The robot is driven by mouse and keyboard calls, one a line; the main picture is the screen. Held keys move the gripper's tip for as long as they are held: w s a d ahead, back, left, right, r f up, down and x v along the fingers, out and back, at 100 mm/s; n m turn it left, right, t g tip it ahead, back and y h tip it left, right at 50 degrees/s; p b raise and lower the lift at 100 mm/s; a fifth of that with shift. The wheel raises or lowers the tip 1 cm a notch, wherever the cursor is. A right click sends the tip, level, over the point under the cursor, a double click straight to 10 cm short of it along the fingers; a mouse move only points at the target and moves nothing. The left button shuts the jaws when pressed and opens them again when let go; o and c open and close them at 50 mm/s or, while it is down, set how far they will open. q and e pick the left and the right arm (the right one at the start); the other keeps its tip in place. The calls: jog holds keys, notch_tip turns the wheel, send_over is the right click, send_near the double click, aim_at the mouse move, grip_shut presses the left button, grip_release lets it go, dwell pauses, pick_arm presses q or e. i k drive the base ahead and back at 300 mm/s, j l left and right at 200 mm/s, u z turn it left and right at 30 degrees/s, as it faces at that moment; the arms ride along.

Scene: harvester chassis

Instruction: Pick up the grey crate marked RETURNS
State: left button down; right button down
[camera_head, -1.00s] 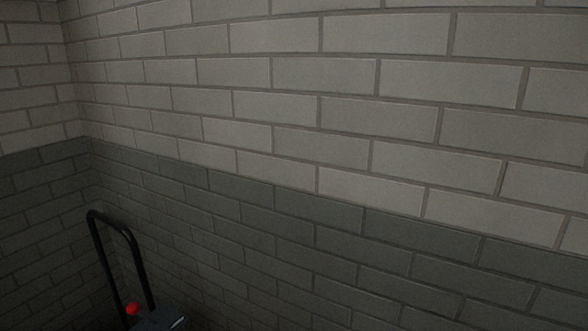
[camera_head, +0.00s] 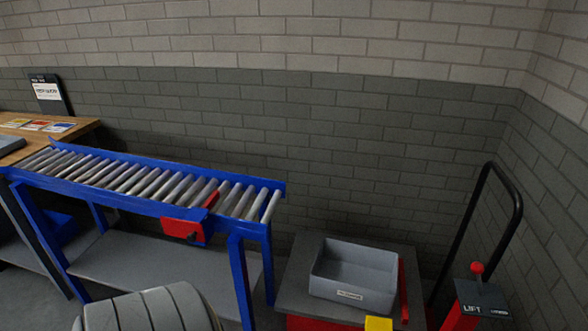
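A grey open-topped crate (camera_head: 352,284) stands upright on the dark top of a red lift cart (camera_head: 293,291), right of centre. Its front wall carries a small white label (camera_head: 350,295), whose lettering is too small to read surely. The inside that shows looks empty. Neither of my grippers is in view, so nothing of mine is seen touching the crate.
A blue-framed roller conveyor (camera_head: 150,190) runs from a wooden bench (camera_head: 75,134) towards the cart, with a gap between. The cart's black handle (camera_head: 515,200) and a LIFT post with red button (camera_head: 477,268) stand right. A brick wall is behind.

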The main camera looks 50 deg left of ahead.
aim_at(360, 277)
jog(key=u, duration=1.2)
